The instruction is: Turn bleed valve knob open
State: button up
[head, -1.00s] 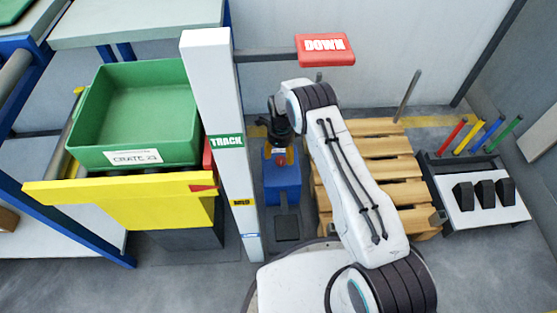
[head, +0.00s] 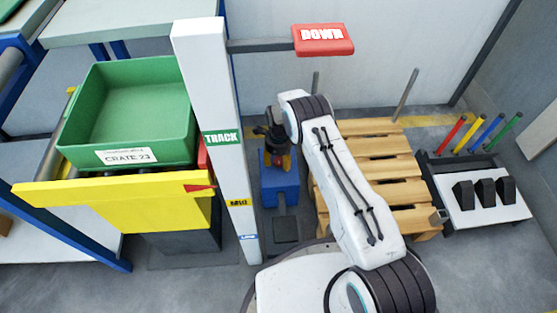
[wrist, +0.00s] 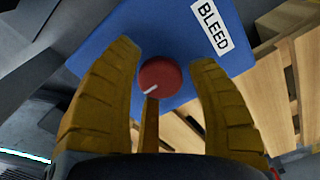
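The bleed valve knob (wrist: 160,77) is a round red knob with a white pointer line, on a blue box (wrist: 150,25) with a white BLEED label (wrist: 212,26). In the wrist view the line points to the lower left. In the head view my gripper (head: 279,158) is over the blue box (head: 281,187), and the knob is hidden there.
The white TRACK post (head: 215,110) stands close left of my arm, with a red DOWN sign (head: 323,40) above. A yellow lift with a green crate (head: 130,115) is further left. A wooden pallet (head: 385,165) lies to the right.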

jog(key=c, duration=0.9)
